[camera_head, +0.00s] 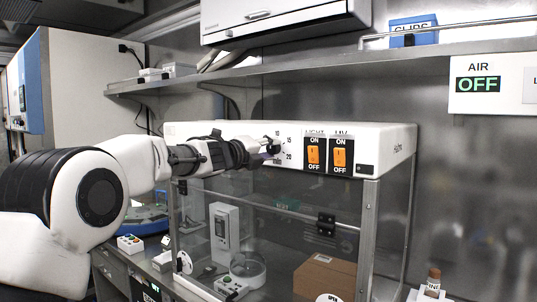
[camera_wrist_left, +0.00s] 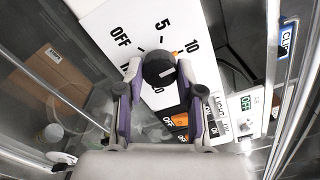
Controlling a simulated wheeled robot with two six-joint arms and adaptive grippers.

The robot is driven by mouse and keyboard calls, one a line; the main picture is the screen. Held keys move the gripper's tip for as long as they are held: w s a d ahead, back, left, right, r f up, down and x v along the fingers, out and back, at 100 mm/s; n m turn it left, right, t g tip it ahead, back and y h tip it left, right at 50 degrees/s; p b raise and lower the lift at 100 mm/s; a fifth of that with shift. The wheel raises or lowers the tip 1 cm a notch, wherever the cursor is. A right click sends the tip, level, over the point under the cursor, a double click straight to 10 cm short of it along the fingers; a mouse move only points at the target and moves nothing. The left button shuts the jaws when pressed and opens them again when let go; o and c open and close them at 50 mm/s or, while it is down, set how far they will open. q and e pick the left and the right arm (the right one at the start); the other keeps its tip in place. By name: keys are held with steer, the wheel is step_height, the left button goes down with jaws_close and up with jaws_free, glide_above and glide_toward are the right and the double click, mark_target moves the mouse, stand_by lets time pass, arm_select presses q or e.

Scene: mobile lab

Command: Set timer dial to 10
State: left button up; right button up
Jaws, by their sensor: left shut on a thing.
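The timer dial is a round black knob (camera_wrist_left: 157,65) on a white panel (camera_wrist_left: 110,18) printed with OFF, 5, 10 and 20. A small orange mark at the knob's edge points toward the 10. My left gripper (camera_head: 268,146) reaches the white front panel of the glass-sided cabinet and covers the knob in the head view. In the left wrist view its two fingers (camera_wrist_left: 158,76) are on both sides of the knob, shut on it. My right gripper is in neither view.
Orange LIGHT (camera_head: 314,154) and UV (camera_head: 340,154) rocker switches sit just right of the dial. A metal shelf (camera_head: 300,54) runs above the cabinet. Below is glass, with a brown box (camera_head: 325,275) behind it.

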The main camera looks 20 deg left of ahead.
arm_select(q)
steer(key=shift+f+m, duration=0.2)
steer(key=shift+m, duration=0.3)
steer(key=o, duration=1.2)
steer(key=shift+d, duration=0.1)
steer(key=shift+c, duration=0.2)
steer(key=shift+r, duration=0.1)
steer(key=v, duration=1.2)
